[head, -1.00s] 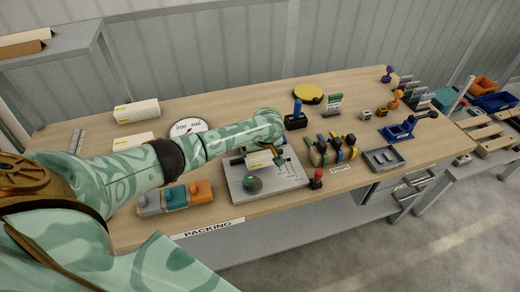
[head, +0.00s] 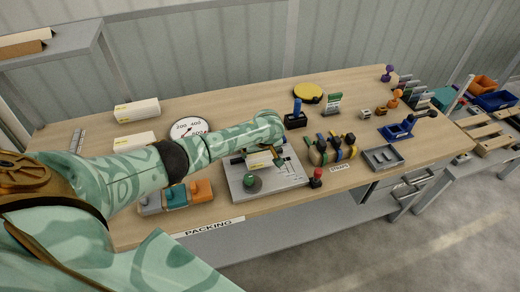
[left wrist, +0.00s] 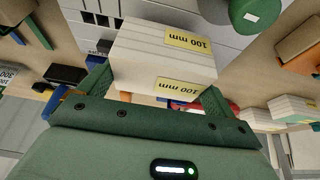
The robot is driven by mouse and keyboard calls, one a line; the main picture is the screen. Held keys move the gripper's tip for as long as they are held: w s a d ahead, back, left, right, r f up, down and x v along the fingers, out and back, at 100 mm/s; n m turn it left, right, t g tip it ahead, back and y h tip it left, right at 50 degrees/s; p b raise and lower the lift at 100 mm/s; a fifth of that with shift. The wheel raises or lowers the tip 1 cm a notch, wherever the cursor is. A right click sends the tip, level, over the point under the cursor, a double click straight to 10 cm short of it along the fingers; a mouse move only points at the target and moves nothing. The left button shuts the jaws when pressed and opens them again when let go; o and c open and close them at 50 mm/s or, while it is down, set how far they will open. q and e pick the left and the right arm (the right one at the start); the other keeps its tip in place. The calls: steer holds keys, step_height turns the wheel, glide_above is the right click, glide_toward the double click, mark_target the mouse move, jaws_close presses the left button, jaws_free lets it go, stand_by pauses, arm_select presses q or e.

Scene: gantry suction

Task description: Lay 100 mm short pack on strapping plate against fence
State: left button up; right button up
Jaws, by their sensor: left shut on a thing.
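My left gripper (head: 262,156) is over the grey strapping plate (head: 290,180) in the head view. It is shut on a white short pack (head: 260,163). In the left wrist view the pack (left wrist: 150,50) sits between the two green fingers and shows yellow "100 mm" labels. The grey plate (left wrist: 185,10) lies beyond the pack there. I cannot tell whether the pack touches the plate, and the fence is not clearly made out. A round green knob (head: 249,183) stands on the plate's near left part. My right gripper is not in view.
Orange and teal blocks (head: 200,191) stand left of the plate. A red-topped knob (head: 316,178) and several strap rolls (head: 335,149) are close on its right. A blue-handled tool (head: 297,115) stands behind. White boxes (head: 137,110) and a dial (head: 188,130) are at the back left.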

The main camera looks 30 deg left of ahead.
arm_select(q)
steer(key=shift+f+b, duration=0.4)
steer(key=shift+f, duration=0.75)
steer(key=o, duration=0.9)
steer(key=shift+c, duration=0.2)
steer(key=p+v, duration=0.9)
steer(key=v, duration=0.7)
steer(key=shift+r, duration=0.15)
steer(key=shift+d, duration=0.1)
